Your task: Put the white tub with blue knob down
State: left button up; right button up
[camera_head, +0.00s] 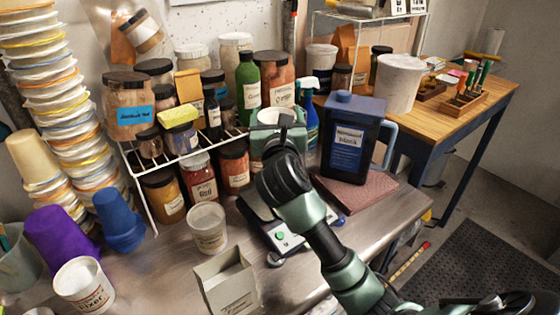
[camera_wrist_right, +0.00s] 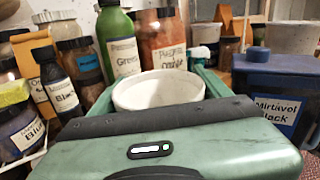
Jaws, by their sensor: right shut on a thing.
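A white tub (camera_head: 268,116), round with an open-looking top, is held by my right gripper (camera_head: 278,135) at the back middle of the bench. In the right wrist view the white tub (camera_wrist_right: 150,92) sits between the green fingers, which are shut on it. No blue knob shows on it in either view. It is over or behind the back of the scale (camera_head: 283,237); my arm hides its base, so I cannot tell whether it touches anything. My left gripper is not in view.
A dark blue jug (camera_head: 352,140) stands close on the right, on a reddish-brown slab (camera_head: 362,191). A wire rack (camera_head: 135,172) with several jars stands on the left. A white tub (camera_head: 208,230) and a small box (camera_head: 227,281) stand in front. Bare bench (camera_head: 150,260) shows at front left.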

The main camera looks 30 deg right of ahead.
notch_tip(320, 180, down, 6)
jog(key=shift+d+f, duration=0.1)
jog(key=shift+f, duration=0.75)
notch_tip(320, 180, down, 4)
jog(key=shift+f+b, duration=0.1)
jog(key=shift+b, duration=0.3)
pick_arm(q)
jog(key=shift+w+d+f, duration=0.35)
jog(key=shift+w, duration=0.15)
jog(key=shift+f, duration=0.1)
pick_arm(e)
jog(key=shift+f, duration=0.1)
jog(key=o, duration=1.7)
